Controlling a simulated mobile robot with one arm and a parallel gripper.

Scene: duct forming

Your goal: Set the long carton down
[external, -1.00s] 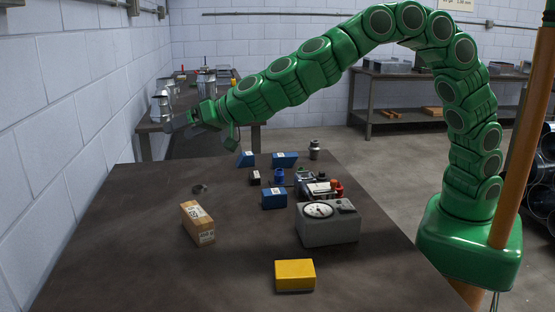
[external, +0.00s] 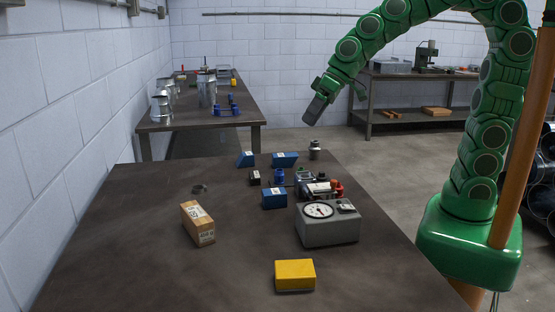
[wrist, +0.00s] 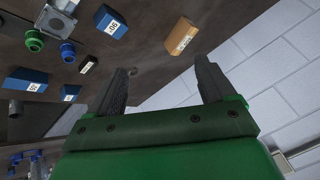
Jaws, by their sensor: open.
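The long carton (external: 198,223) is a brown box with white labels, lying on the left part of the dark table. It also shows in the wrist view (wrist: 181,36), beyond my fingertips and apart from them. My gripper (external: 315,112) is in the air above the far right edge of the table in the external view, well away from the carton. In the wrist view both fingers of my gripper (wrist: 164,78) are spread, with nothing between them.
On the dark table (external: 130,240) stand several blue boxes (external: 274,198), a yellow box (external: 295,275), a grey gauge box (external: 328,225) and a small metal cylinder (external: 314,150). A back bench (external: 190,122) holds metal duct pieces.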

